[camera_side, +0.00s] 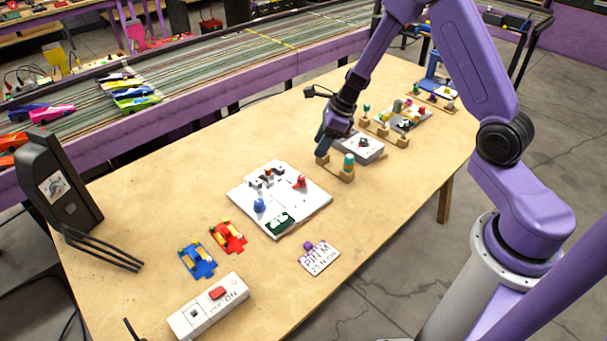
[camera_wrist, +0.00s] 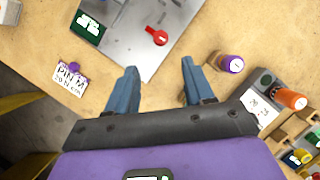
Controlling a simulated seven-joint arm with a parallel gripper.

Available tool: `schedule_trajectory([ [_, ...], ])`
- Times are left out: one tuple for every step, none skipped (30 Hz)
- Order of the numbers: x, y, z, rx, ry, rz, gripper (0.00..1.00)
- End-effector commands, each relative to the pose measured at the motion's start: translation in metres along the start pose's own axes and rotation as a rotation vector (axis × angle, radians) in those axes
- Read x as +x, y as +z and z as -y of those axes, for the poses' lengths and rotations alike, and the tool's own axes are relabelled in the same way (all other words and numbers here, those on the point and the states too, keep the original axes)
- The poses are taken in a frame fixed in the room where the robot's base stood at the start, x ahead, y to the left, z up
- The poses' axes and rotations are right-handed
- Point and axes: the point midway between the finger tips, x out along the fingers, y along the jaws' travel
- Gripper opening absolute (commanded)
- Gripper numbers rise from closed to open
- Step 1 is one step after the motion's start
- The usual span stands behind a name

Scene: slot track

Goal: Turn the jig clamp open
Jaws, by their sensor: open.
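The jig plate (camera_side: 288,209) lies flat on the table in the side view, with a red lever-like part (camera_side: 300,181) near its right edge and a blue part (camera_side: 259,205) near its front. In the wrist view the plate (camera_wrist: 145,58) is grey, and the red lever (camera_wrist: 157,36) sits near its lower right edge, pointing up-left. I take this lever for the jig clamp. My gripper (camera_wrist: 158,84) is open and empty, its two blue fingers apart and short of the lever. In the side view my gripper (camera_side: 323,147) hangs above the table, right of the plate and beyond it.
A purple-topped cylinder (camera_wrist: 230,63) stands close right of my fingers; an orange-topped one (camera_wrist: 291,98) is farther right. A label card (camera_side: 319,258), red and blue toy-like parts (camera_side: 228,237) and a switch box (camera_side: 208,306) lie nearer the front.

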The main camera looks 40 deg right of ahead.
Motion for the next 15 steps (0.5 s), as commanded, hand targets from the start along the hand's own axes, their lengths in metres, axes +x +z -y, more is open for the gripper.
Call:
schedule_trajectory([
  [0.009, -0.001, -0.001, 0.001, 0.002, -0.003, 0.52],
  [0.013, -0.002, 0.0, 0.0, 0.001, -0.004, 0.52],
  [0.018, -0.002, -0.001, -0.001, 0.002, -0.004, 0.52],
  [0.023, -0.002, -0.001, 0.0, 0.002, -0.003, 0.52],
  [0.027, -0.001, 0.0, 0.0, 0.002, -0.003, 0.52],
  [0.032, -0.001, -0.001, 0.0, 0.002, -0.003, 0.52],
  [0.036, -0.001, -0.001, -0.001, 0.002, -0.003, 0.52],
  [0.041, -0.002, -0.001, 0.0, 0.001, -0.003, 0.52],
  [0.046, -0.002, -0.001, -0.001, 0.001, -0.004, 0.52],
  [0.051, -0.001, -0.001, -0.001, 0.001, -0.003, 0.52],
  [0.055, -0.001, 0.0, -0.002, 0.001, -0.003, 0.52],
  [0.061, -0.001, -0.001, -0.001, 0.001, -0.003, 0.52],
  [0.065, -0.001, 0.0, -0.001, 0.001, -0.003, 0.52],
  [0.069, -0.002, -0.001, -0.001, 0.002, -0.003, 0.52],
  [0.075, -0.002, -0.001, -0.002, 0.001, -0.003, 0.52],
])
